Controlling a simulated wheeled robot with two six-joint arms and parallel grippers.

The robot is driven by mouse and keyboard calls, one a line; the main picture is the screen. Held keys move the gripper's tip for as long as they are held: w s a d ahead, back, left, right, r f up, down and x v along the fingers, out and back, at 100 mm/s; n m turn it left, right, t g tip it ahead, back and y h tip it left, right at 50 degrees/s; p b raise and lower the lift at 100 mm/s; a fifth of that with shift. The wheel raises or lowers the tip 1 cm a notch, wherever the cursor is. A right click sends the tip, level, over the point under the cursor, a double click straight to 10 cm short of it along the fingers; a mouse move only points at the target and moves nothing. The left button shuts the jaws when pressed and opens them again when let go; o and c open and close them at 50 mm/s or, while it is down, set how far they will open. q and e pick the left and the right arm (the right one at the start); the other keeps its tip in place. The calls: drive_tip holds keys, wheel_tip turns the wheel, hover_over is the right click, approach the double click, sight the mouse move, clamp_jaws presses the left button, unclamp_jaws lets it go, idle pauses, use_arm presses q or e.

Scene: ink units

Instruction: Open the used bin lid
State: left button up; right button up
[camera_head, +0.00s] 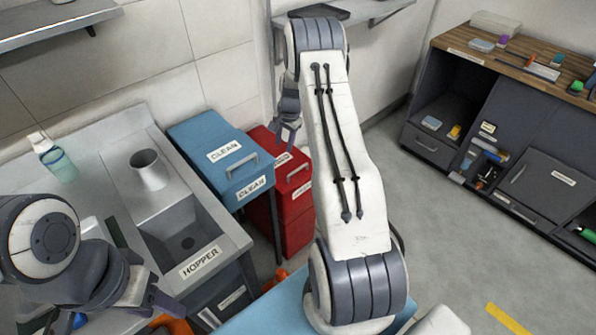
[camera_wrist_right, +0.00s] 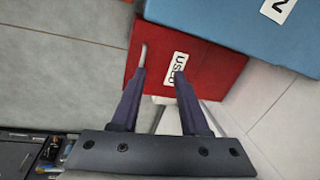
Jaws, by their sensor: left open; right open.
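The red used bin (camera_head: 292,205) stands beside the blue clean bin, with its lid shut and a grey handle (camera_head: 298,172) on top. In the right wrist view the red lid (camera_wrist_right: 205,62) shows a "USED" label and the handle (camera_wrist_right: 143,55). My right gripper (camera_head: 288,138) is open and empty above the red bin, partly hiding its label. In the wrist view its fingertips (camera_wrist_right: 160,74) point at the lid, the left one overlapping the handle's near end; contact cannot be told. My left gripper (camera_head: 158,301) is open and empty at the lower left.
The blue clean bin (camera_head: 216,152) stands immediately left of the red bin. A steel counter with a hopper sink (camera_head: 187,243) and a funnel-like cylinder (camera_head: 152,170) lies further left. A dark cabinet (camera_head: 470,95) with small items stands at the right. Grey floor (camera_head: 440,240) is open between.

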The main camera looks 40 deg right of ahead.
sight(300, 169)
drive_tip(key=s+d+f+m, duration=0.2)
drive_tip(key=d+f, duration=0.4)
drive_tip(key=d, duration=0.1)
drive_tip(key=f, duration=0.3)
drive_tip(key=w+f, duration=0.1)
drive_tip(key=f, duration=0.2)
drive_tip(key=w+f, duration=0.1)
drive_tip(key=f, duration=0.2)
drive_tip(key=shift+w+a+f, duration=0.15)
drive_tip(key=shift+f, duration=0.25)
clamp_jaws()
idle(0.5)
